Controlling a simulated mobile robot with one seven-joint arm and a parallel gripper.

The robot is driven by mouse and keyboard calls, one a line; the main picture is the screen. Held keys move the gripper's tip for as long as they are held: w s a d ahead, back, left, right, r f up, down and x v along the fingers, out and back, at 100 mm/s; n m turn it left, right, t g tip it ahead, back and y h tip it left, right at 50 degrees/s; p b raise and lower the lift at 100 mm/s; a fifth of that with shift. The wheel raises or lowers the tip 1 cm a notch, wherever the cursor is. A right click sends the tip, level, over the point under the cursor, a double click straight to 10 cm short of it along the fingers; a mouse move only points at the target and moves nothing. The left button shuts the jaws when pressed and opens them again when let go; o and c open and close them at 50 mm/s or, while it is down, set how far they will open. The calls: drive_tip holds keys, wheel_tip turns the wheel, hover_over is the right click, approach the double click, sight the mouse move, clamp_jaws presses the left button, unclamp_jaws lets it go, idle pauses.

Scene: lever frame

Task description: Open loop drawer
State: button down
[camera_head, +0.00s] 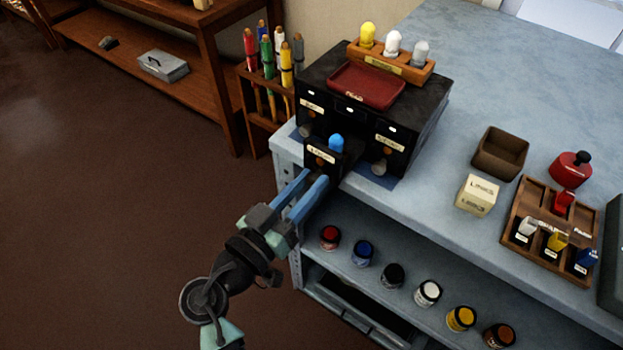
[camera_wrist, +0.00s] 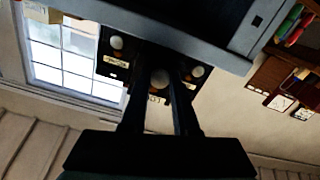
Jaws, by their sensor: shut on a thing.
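The black drawer cabinet (camera_head: 420,118) stands on the blue-grey bench. Its lower middle drawer (camera_head: 326,158) sticks out past the drawers beside it; the small label on its front is hard to read. A blue rounded piece (camera_head: 337,143) shows above this drawer's front. My gripper (camera_head: 313,180) is at that drawer's front, its long fingers coming from the lower left. In the wrist view my gripper (camera_wrist: 160,88) is shut on the drawer's round knob (camera_wrist: 160,78), with a finger on each side. The knob is hidden in the head view.
A red tray (camera_head: 367,85) and a rack with yellow, white and grey pieces (camera_head: 390,66) sit on the cabinet. Several jars (camera_head: 428,292) line the shelf below. A brown box (camera_head: 500,152) and a wooden organizer (camera_head: 552,222) stand right. Floor at left is clear.

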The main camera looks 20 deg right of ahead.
drive_tip(key=c, duration=0.7)
unclamp_jaws()
drive_tip(key=shift+o, duration=0.2)
drive_tip(key=b+v, duration=0.2)
drive_tip(key=v, duration=1.1)
